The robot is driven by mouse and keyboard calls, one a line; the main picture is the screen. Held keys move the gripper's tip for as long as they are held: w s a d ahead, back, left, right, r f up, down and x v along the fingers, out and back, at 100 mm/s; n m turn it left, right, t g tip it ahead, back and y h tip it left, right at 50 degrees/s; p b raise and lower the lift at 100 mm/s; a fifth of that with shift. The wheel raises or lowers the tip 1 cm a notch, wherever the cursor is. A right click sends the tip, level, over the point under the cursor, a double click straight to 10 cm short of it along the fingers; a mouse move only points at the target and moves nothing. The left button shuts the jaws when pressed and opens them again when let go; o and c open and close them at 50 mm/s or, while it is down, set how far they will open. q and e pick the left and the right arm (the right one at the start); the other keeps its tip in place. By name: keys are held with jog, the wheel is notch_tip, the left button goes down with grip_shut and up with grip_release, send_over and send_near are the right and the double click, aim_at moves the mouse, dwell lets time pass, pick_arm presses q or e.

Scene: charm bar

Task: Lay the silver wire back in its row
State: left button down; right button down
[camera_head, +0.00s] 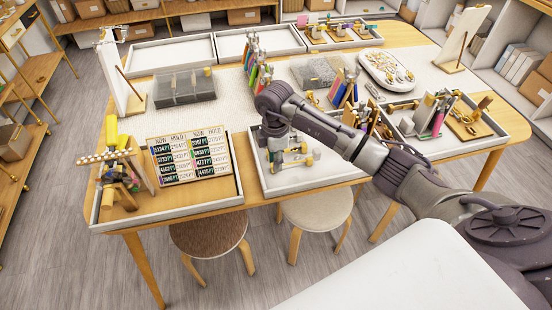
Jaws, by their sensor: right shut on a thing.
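My right arm reaches in from the right, and its gripper (275,143) points down over the white tray (262,186) at the front middle of the table. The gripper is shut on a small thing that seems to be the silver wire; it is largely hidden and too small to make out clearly. Several small gold and pale spool-like pieces (308,158) are in the tray beside the gripper. I cannot tell which of them form the wire's row. My left gripper is not in view.
A left tray (238,190) holds a price board (190,158) and a stand with yellow parts (118,165). A grey compartment box (184,88) stands behind. A white oval tray (386,70) with small pieces lies at the back right. Two stools (208,234) (316,208) stand at the front edge.

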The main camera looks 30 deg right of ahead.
jog(key=shift+d+f+m, duration=0.1)
jog(key=shift+f+m, duration=0.05)
jog(key=shift+m, duration=0.45)
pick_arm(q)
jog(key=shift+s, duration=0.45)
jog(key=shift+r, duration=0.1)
